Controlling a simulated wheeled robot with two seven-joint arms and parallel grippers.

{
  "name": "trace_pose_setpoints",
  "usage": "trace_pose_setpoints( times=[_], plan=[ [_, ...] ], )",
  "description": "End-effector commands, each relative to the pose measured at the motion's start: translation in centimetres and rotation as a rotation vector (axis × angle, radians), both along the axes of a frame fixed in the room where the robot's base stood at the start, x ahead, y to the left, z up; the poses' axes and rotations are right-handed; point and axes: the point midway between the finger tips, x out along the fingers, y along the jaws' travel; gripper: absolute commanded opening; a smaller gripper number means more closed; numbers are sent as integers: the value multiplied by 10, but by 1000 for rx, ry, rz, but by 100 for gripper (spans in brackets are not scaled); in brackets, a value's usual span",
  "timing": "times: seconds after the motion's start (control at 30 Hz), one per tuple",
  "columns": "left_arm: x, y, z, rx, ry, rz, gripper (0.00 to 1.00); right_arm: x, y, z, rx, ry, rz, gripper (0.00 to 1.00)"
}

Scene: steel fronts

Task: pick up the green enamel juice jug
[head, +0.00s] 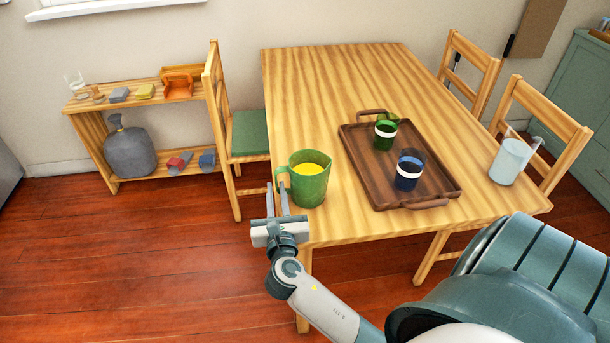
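The green enamel juice jug (312,186) stands upright on the near left edge of the wooden table, with yellow juice showing inside. Its handle points left. My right gripper (277,187) is at the jug's left side, just off the table's edge. Its two fingers are apart, with the tips close to the handle. I cannot tell whether the handle lies between them or whether they touch it. My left gripper is not in view.
A brown tray (361,174) on the table (325,85) holds a green cup (385,136) and a blue cup (408,171). A clear pitcher (510,162) stands at the right edge. A chair (248,134) with a green seat is behind the jug, left.

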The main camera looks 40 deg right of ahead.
Motion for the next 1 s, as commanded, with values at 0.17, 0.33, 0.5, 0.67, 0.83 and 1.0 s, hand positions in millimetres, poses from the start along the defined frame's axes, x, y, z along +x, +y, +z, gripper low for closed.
trace_pose_setpoints(
  times=[0.17,0.33,0.5,0.67,0.83,1.0],
  plan=[
    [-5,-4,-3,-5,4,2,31,7,-5,0,-1,1,0,15],
    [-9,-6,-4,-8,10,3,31,7,-5,0,0,0,0,15],
    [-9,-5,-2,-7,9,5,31,8,-6,1,0,0,0,15],
    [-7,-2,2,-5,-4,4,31,18,-13,5,-1,-2,-1,15],
    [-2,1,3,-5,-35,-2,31,36,-25,9,-1,-1,-2,15],
    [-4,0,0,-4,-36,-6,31,48,-33,7,-2,1,0,15]
  ],
)
